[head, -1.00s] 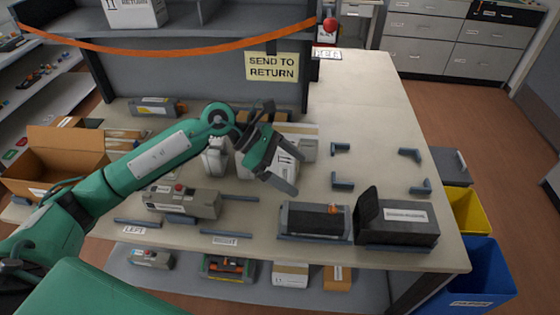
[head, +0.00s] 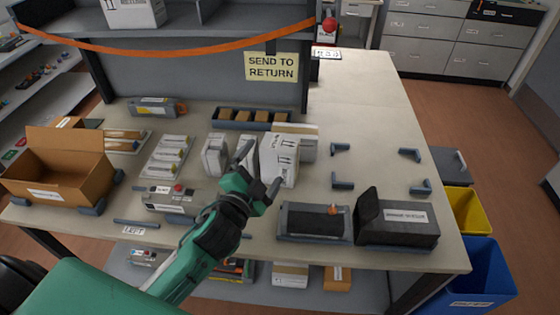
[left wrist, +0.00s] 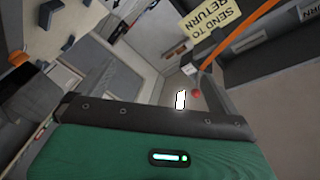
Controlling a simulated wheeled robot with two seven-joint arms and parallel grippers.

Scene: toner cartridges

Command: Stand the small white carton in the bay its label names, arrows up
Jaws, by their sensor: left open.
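A white carton (head: 281,161) with up-arrows on its face stands on the table, arrows pointing up. Two narrower whitish packages, a left one (head: 215,156) and a middle one (head: 247,152), stand beside it. My left gripper (head: 259,170) is open, its fingers spread just in front of the carton; I cannot tell whether one touches it. In the left wrist view, its dark fingers rise from the green body, with no carton visible between them. A LEFT label (head: 134,230) lies at the table's front edge. My right gripper is not in view.
A SEND TO RETURN sign (head: 271,67) hangs below an orange tape (head: 180,48). An open brown box (head: 58,170) stands at the left. Corner brackets (head: 342,181) frame clear space at right.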

